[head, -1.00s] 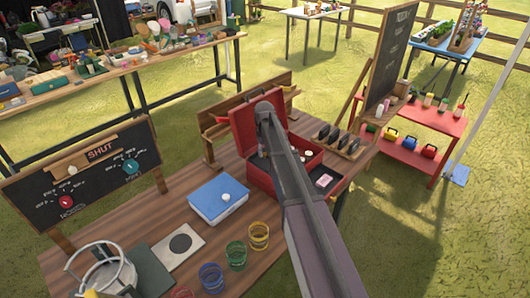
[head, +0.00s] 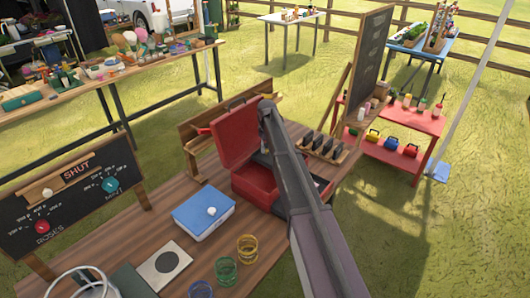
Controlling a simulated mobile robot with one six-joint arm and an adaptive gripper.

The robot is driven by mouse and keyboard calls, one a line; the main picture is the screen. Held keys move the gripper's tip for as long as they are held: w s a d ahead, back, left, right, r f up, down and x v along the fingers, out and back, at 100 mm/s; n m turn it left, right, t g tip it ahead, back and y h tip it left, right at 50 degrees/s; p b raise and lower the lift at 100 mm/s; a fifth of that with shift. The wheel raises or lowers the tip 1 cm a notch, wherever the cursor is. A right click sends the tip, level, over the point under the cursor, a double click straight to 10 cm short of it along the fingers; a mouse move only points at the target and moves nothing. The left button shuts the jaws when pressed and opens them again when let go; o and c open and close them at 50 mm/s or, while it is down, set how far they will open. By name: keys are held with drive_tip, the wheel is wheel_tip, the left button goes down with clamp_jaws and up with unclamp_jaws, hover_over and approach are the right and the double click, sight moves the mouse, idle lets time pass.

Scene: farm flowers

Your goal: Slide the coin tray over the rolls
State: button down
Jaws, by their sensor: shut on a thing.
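The red cash box (head: 262,201) stands on the wooden table with its lid (head: 233,135) raised at the back. My arm reaches across the box and hides much of its inside. My gripper (head: 263,158) is down at the box, mostly hidden behind my arm; only a dark part shows. It is shut on what appears to be the coin tray, a dark piece (head: 319,186) showing at the right of the arm. The left part of the box shows bare red inside. The rolls are not visible.
A blue-and-white box (head: 204,212) stands left of the cash box. Coloured glass cups (head: 247,249) stand in front. A wooden rack (head: 324,147) with black pieces is behind right, and a chalkboard (head: 79,198) is at the left.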

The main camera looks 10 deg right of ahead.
drive_tip(key=shift+w+d, duration=1)
drive_tip(key=shift+d, duration=0.15)
drive_tip(key=c, duration=0.5)
unclamp_jaws()
drive_tip(key=shift+a, duration=0.1)
